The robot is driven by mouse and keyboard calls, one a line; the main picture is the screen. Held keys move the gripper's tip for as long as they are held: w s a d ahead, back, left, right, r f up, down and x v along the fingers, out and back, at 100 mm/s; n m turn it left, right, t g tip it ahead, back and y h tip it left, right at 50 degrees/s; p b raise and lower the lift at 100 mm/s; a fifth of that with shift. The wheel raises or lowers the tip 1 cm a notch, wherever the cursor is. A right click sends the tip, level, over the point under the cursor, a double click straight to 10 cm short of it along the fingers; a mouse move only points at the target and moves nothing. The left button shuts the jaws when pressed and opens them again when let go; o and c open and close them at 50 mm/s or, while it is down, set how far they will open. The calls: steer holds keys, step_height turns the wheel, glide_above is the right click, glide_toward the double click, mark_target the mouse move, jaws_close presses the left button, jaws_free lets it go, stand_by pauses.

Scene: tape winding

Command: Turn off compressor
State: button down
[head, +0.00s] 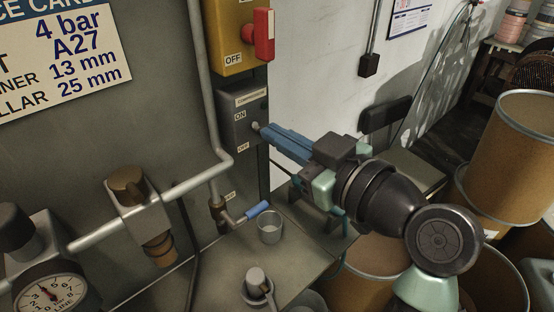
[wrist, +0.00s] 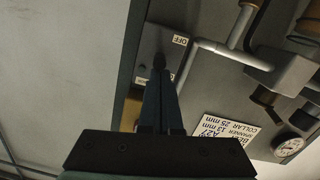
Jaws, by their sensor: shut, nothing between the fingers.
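The compressor switch box (head: 240,112) is a dark grey box on the panel's right edge, labelled COMPRESSOR, with ON above and OFF below. Its small toggle sits between the two labels, at the fingertips. My gripper (head: 264,129) is shut, its blue fingers pointing left at the toggle, touching or very close; I cannot tell which. In the wrist view the switch box (wrist: 150,45) appears upside down with an OFF label near the top. The shut fingertips (wrist: 159,66) reach a dark knob there and partly hide it. The toggle's exact position is hard to tell.
Above the box is a yellow box (head: 228,30) with a red handle (head: 264,33) and its own OFF label. Below are a pipe, a blue-handled valve (head: 257,208) and a metal cup (head: 270,230). A gauge (head: 45,296) is at lower left. Brown drums (head: 515,150) stand at right.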

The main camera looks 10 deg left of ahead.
step_height(320, 180, down, 3)
steer(key=t+y+b, duration=0.1)
steer(key=y+b, duration=0.1)
steer(key=b, duration=0.7)
steer(key=shift+d+t+y, duration=0.1)
steer(key=shift+t+y, duration=0.2)
steer(key=shift+t, duration=0.1)
steer(key=shift+f+b, duration=0.1)
steer(key=shift+b, duration=0.95)
